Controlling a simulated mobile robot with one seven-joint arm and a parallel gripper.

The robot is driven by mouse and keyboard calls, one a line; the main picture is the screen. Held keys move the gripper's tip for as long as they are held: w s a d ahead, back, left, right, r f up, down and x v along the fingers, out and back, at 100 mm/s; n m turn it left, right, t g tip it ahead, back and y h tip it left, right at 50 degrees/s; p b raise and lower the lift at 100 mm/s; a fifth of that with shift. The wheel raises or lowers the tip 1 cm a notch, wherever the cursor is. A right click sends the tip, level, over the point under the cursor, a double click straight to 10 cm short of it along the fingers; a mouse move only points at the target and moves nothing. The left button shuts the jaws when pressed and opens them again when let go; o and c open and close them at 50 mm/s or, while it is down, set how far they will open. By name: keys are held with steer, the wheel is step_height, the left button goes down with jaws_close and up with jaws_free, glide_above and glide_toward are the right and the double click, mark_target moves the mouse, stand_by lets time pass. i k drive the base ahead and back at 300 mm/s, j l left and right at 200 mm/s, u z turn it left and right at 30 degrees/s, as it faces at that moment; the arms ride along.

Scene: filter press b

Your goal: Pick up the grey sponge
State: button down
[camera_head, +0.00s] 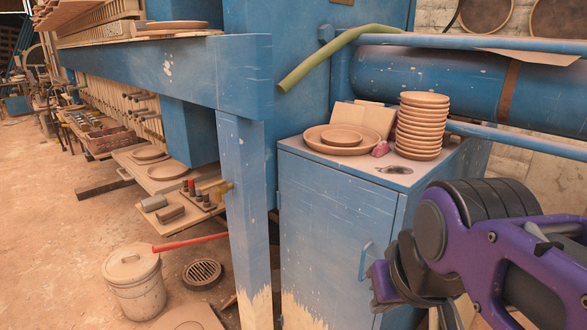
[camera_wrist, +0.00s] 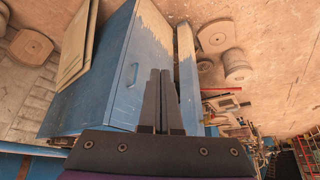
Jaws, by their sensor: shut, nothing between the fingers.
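A small grey block with rounded ends (camera_head: 154,202), which may be the grey sponge, lies on the low wooden shelf (camera_head: 172,228) left of the blue post in the head view. It is too small to tell for sure. A darker brownish block (camera_head: 171,214) lies just beside it. I cannot make out the sponge in the wrist view. My gripper (camera_wrist: 160,72) is shut and empty, its two dark fingers together in the wrist view, with the blue cabinet (camera_wrist: 125,85) beyond. In the head view my arm is at the right, well apart from the shelf.
The blue cabinet (camera_head: 330,235) holds a stack of clay saucers (camera_head: 423,125), a dish (camera_head: 340,139) and a pink thing (camera_head: 380,149). A blue post (camera_head: 245,205) stands between cabinet and shelf. A lidded bucket (camera_head: 135,283) and round grate (camera_head: 202,273) are on the floor.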

mark_target(149, 204)
steer(key=u, duration=0.85)
steer(key=i+j+u, duration=0.15)
steer(key=u, duration=1.05)
steer(key=i, duration=3.55)
steer(key=i+j+z, duration=0.25)
steer(key=i, duration=0.15)
steer(key=i+j+z, duration=0.2)
steer(key=i, duration=0.25)
steer(key=l+z, duration=0.1)
steer(key=z, duration=1.25)
